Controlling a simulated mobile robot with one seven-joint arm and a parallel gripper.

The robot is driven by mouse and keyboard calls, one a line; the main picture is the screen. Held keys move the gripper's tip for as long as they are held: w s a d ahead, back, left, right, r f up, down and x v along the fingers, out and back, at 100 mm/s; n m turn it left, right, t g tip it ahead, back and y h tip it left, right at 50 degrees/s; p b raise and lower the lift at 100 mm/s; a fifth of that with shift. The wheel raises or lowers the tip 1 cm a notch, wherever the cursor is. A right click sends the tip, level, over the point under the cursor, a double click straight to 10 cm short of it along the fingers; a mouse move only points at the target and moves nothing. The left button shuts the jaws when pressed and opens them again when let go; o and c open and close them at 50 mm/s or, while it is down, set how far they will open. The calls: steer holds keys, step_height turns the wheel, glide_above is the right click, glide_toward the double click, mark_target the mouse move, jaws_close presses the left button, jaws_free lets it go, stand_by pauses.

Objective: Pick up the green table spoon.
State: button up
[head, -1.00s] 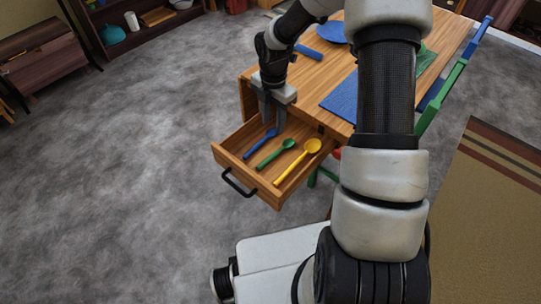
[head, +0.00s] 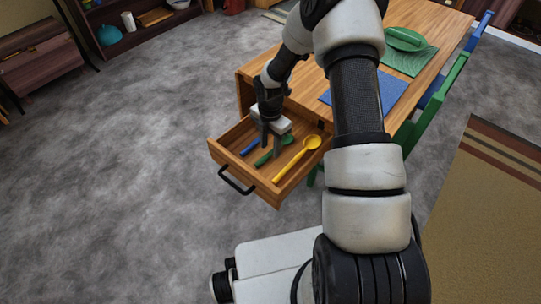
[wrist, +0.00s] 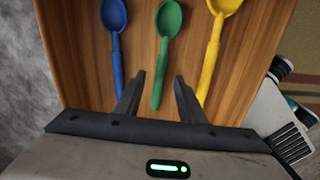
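The green spoon (wrist: 166,40) lies in the open wooden drawer (head: 222,156), between a blue spoon (wrist: 114,30) and a yellow spoon (wrist: 215,45). In the head view the green spoon (head: 263,159) is partly hidden by my gripper (head: 270,150). In the wrist view my gripper (wrist: 157,84) is open, with one fingertip on each side of the green spoon's handle. The handle is in the gap between the fingers, and they are not closed on it. I cannot tell how far the fingertips are above the drawer floor.
The drawer walls surround the spoons, and a black handle (head: 237,181) is on its front. The table (head: 430,22) above bears a blue mat (head: 392,92) and a green mat (head: 424,60). A green chair (head: 440,100) stands at right. Floor on the left is clear.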

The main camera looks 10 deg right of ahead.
step_height(320, 180, down, 2)
steer(key=shift+f, duration=0.1)
jaws_close()
